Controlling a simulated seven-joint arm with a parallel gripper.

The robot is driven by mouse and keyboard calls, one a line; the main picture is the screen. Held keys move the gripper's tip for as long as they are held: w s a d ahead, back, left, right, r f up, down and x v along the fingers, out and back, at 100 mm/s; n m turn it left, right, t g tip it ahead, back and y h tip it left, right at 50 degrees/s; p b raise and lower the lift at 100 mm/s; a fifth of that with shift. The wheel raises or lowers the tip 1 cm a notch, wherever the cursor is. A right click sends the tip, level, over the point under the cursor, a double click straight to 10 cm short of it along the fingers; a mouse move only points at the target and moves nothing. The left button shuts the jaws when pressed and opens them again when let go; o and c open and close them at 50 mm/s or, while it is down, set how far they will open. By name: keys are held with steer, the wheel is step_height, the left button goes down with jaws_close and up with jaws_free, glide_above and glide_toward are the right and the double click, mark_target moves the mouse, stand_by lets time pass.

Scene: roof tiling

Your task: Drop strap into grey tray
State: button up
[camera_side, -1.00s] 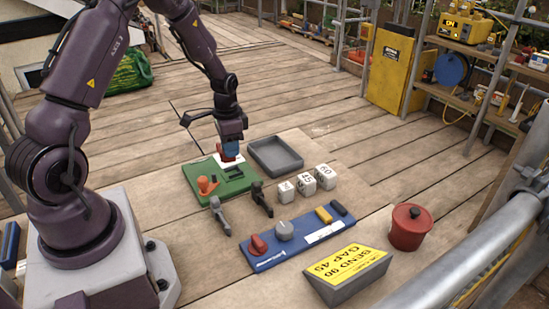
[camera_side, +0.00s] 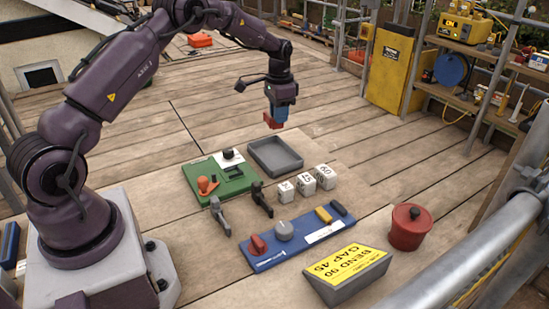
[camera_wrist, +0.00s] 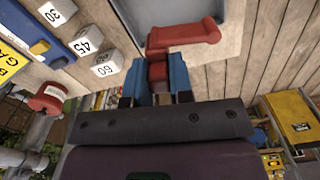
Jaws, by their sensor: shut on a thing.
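My gripper (camera_side: 280,104) has blue fingers and is shut on a red piece (camera_side: 272,121), which I take to be the strap. The gripper holds it in the air, above the grey tray (camera_side: 296,165) and apart from it. The tray is shallow, rectangular and looks empty in the side view. In the wrist view, the blue fingers (camera_wrist: 160,78) grip the red piece (camera_wrist: 184,34) by its narrow end. Its wider part juts out and covers some of the grey tray (camera_wrist: 180,10).
A green board (camera_side: 236,186) with an orange knob and a white block lies left of the tray. Several white numbered cubes (camera_side: 307,183), two dark clamps, a blue panel (camera_side: 270,262), a red pot (camera_side: 409,228) and a yellow sign (camera_side: 347,265) stand nearer the camera.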

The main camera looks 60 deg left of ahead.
mark_target(279, 127)
steer(key=shift+f, duration=2.7)
steer(key=o, duration=0.8)
steer(key=shift+o, duration=0.2)
step_height(279, 127, up, 13)
